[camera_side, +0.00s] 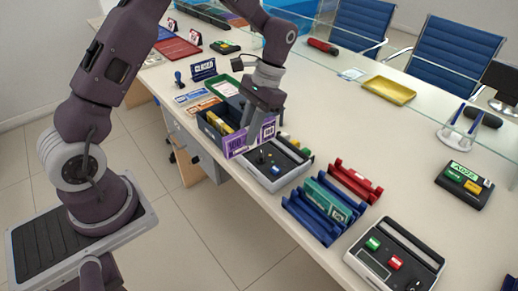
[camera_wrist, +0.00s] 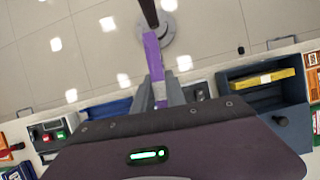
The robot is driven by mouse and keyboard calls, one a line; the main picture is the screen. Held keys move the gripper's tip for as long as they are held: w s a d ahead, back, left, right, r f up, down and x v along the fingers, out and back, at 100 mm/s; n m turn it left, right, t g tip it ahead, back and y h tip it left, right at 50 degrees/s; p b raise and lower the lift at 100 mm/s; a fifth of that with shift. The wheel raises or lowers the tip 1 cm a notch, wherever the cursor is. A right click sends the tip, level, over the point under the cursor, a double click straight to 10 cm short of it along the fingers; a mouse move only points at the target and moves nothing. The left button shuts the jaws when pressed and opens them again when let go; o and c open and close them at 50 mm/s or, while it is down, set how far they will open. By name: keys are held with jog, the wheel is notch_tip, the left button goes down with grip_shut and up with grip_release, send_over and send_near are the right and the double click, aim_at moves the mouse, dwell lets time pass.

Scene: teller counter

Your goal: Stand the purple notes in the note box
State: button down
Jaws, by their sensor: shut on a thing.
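The purple notes (camera_side: 236,144) are a flat bundle standing on edge in my gripper (camera_side: 254,127). In the wrist view the purple bundle (camera_wrist: 153,55) shows as a narrow strip between the two fingers (camera_wrist: 158,96), which are shut on it. The note box (camera_side: 207,133) is a dark blue-grey open box, with yellow notes (camera_side: 219,122) standing inside. The bundle is beside the box at its right end in the side view, overlapping its edge; its exact height is unclear. In the wrist view the box (camera_wrist: 292,118) is right of the bundle, with the yellow notes (camera_wrist: 262,81) inside.
A grey device with a black top (camera_side: 272,163) sits close to the right of the bundle. Blue (camera_side: 313,218) and red (camera_side: 357,181) racks lie farther right, one holding green notes (camera_side: 328,200). A green tray (camera_side: 223,87) is behind the box. The counter's middle is clear.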

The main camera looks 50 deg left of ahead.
jog(key=w+a+f+m+t+y, duration=0.1)
jog(key=w+a+f+m, duration=0.1)
jog(key=a+m, duration=0.3)
jog(key=w+a+f+m+t+y, duration=0.2)
jog(key=w+a+m, duration=0.3)
jog(key=a, duration=0.6)
jog(key=w+a+f+m+t+y, duration=0.1)
jog(key=w+a+f+m, duration=0.2)
jog(key=a+m, duration=0.4)
jog(key=shift+w+a+t, duration=0.3)
jog(key=shift+w+a, duration=0.2)
jog(key=shift+a, duration=0.25)
jog(key=shift+f, duration=0.1)
jog(key=shift+f, duration=2.8)
jog(key=c, duration=1.3)
grip_release()
jog(key=shift+w, duration=0.1)
notch_tip(320, 180, up, 7)
